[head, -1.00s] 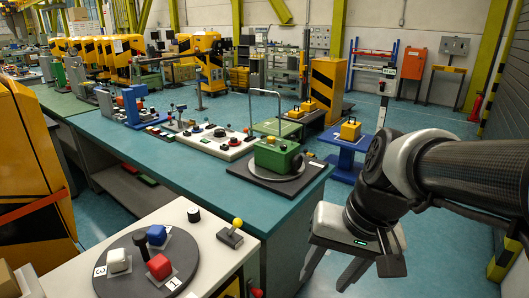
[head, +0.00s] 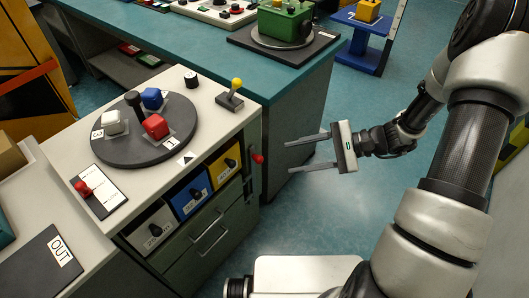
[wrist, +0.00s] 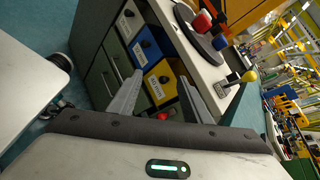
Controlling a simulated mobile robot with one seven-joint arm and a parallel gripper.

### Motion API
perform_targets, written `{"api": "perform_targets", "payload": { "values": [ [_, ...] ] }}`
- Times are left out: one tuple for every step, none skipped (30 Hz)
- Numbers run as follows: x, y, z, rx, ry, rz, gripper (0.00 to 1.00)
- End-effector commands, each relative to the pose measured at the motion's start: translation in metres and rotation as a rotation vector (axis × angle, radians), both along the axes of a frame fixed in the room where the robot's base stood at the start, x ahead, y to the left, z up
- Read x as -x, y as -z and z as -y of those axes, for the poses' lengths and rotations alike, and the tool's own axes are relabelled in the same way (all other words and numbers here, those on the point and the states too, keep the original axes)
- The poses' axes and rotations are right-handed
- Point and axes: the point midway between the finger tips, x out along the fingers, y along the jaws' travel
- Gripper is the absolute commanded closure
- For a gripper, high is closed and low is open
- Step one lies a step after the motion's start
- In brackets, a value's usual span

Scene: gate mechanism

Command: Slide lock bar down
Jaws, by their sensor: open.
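A red knob (head: 258,158) stands out at the right front edge of the cabinet, by a dark upright strip that may be the lock bar (head: 249,172). The red knob also shows low between the fingers in the wrist view (wrist: 163,116). My gripper (head: 289,157) is open and empty, with its two long fingers pointing left toward the knob. In the head view the fingertips end a little to the right of the knob, apart from it. In the wrist view my gripper (wrist: 160,78) has the labelled drawers in front of it.
The white cabinet top (head: 215,125) bears a dark turntable (head: 120,150) with coloured blocks and a yellow-knobbed lever (head: 236,90). Yellow, blue and white drawer fronts (head: 190,195) lie below. A teal bench (head: 290,78) stands behind. Floor (head: 320,210) is open around my gripper.

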Motion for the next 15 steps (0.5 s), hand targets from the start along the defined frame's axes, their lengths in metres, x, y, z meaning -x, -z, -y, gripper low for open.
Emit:
{"api": "perform_targets", "payload": {
  "values": [
    [-0.006,0.035,0.004,-0.072,0.069,-0.041,0.56],
    [-0.011,0.050,0.007,-0.111,0.112,-0.055,0.56],
    [-0.017,0.069,0.010,-0.165,0.172,-0.077,0.56],
    [-0.022,0.084,0.014,-0.201,0.216,-0.091,0.56],
    [-0.025,0.099,0.017,-0.237,0.260,-0.105,0.56],
    [-0.029,0.118,0.021,-0.283,0.319,-0.122,0.56],
    [-0.032,0.132,0.024,-0.313,0.363,-0.133,0.56],
    [-0.034,0.145,0.027,-0.341,0.403,-0.143,0.56],
    [-0.036,0.161,0.031,-0.376,0.455,-0.156,0.56],
    [-0.037,0.172,0.034,-0.398,0.490,-0.163,0.56],
    [-0.038,0.182,0.036,-0.417,0.523,-0.170,0.56],
    [-0.039,0.193,0.039,-0.440,0.560,-0.177,0.56],
    [-0.039,0.200,0.040,-0.453,0.582,-0.182,0.56],
    [-0.039,0.206,0.042,-0.465,0.603,-0.186,0.56],
    [-0.039,0.212,0.044,-0.475,0.624,-0.189,0.56]
  ]
}}
